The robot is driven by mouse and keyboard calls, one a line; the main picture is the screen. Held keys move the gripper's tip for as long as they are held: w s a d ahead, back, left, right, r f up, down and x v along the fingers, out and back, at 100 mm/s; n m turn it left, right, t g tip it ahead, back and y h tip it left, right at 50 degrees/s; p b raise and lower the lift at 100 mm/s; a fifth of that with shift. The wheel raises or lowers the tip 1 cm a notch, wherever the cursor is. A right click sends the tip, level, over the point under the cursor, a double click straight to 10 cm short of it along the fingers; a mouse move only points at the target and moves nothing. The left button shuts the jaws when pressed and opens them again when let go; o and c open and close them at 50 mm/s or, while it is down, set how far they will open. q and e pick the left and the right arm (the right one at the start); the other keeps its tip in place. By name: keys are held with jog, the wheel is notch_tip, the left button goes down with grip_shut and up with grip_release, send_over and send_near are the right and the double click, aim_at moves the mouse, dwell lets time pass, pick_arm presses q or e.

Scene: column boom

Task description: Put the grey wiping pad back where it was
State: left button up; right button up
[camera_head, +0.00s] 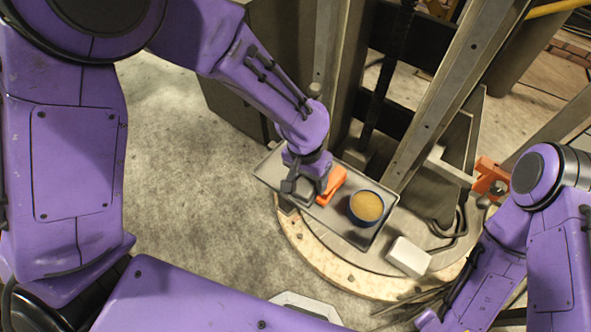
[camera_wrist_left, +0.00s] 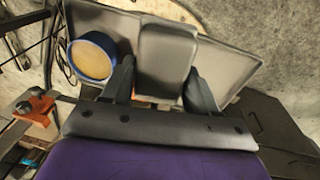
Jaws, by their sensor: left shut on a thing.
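The grey wiping pad (camera_wrist_left: 166,52) is a rounded block between the two dark fingers of my left gripper (camera_wrist_left: 160,90) in the left wrist view. The gripper is shut on it. In the head view my left gripper (camera_head: 305,186) is over the left part of the grey tray (camera_head: 268,171) and mostly hides the pad. The tray also shows behind the pad in the left wrist view (camera_wrist_left: 225,66). I cannot tell whether the pad touches the tray. My right arm is at the lower right of the head view, its gripper out of sight.
A blue tin (camera_head: 366,207) with tan contents stands on the tray, right of an orange tool (camera_head: 332,186). A white block (camera_head: 408,257) lies on the round base beyond the tray's right end. Steel column beams (camera_head: 443,95) rise behind. Open concrete floor (camera_head: 190,200) lies left.

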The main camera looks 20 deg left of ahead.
pick_arm(q)
jog(key=shift+s+a+r+m+y, duration=0.3)
jog(key=shift+s+r+m, duration=0.1)
jog(key=shift+s+r, duration=0.3)
jog(key=shift+a+g, duration=0.3)
jog(key=w+a+f, duration=0.1)
jog(key=w+f, duration=0.2)
jog(key=w, duration=0.1)
jog(key=w+a+f+p, duration=0.1)
jog(key=w+a+f, duration=0.1)
jog(key=w+f, duration=0.1)
jog(key=w+a+f+p, duration=0.1)
jog(key=w+a+f, duration=0.1)
jog(key=w+f, duration=0.2)
jog(key=shift+w+a, duration=0.15)
jog(key=shift+w, duration=0.5)
notch_tip(320, 180, down, 3)
jog(key=shift+p, duration=0.3)
jog(key=o, duration=0.9)
jog(key=shift+o, duration=0.2)
notch_tip(320, 180, up, 12)
jog(key=b, duration=0.1)
jog(key=shift+w, duration=0.2)
